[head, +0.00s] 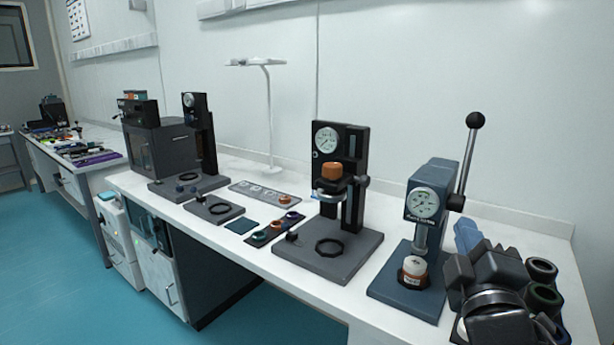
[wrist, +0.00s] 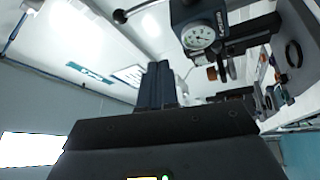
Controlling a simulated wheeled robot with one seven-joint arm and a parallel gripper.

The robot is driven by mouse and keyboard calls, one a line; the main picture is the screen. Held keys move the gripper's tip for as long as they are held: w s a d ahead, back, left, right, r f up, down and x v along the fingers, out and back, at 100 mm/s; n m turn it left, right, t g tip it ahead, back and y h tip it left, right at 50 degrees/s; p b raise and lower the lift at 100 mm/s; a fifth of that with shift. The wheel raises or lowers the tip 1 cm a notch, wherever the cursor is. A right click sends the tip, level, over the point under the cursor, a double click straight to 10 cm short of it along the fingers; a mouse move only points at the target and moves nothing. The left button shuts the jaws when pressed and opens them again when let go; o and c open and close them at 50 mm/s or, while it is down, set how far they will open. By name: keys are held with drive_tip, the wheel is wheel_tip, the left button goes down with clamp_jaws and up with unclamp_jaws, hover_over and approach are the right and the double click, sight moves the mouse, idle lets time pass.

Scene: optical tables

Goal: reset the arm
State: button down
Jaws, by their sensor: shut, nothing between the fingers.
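My gripper (wrist: 160,72) points away in the wrist view, its two dark blue fingers together with nothing between them. In the head view my folded dark arm fills the lower right corner, over the right end of the bench (head: 330,300). The blue fingers of my gripper (head: 467,236) show there just right of the blue-grey lever press (head: 428,205), apart from it as far as I can tell. The press, with its round gauge, also shows close by at the upper right of the wrist view (wrist: 200,36).
A white jar (head: 413,270) sits on the lever press's base. A black gauge stand (head: 352,165) with an orange-brown part is left of it. Small coloured rings (head: 275,228), a grey tray (head: 265,192) and a dark box-shaped machine (head: 160,155) stand farther left. The wall runs behind.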

drive_tip(key=s+a+f+m+g+y, duration=0.1)
drive_tip(key=s+a+f+m+y, duration=0.15)
drive_tip(key=s+f, duration=0.65)
drive_tip(key=s+a+f+m+g+y, duration=0.1)
drive_tip(key=s+f+m+g, duration=0.15)
drive_tip(key=s+f, duration=0.65)
drive_tip(key=s+d+r+m+g, duration=0.1)
drive_tip(key=s+m, duration=0.6)
drive_tip(key=s, duration=1.8)
drive_tip(key=shift+s+r+g+y, duration=0.4)
drive_tip(key=shift+r+g+y, duration=0.05)
drive_tip(key=shift+g, duration=0.1)
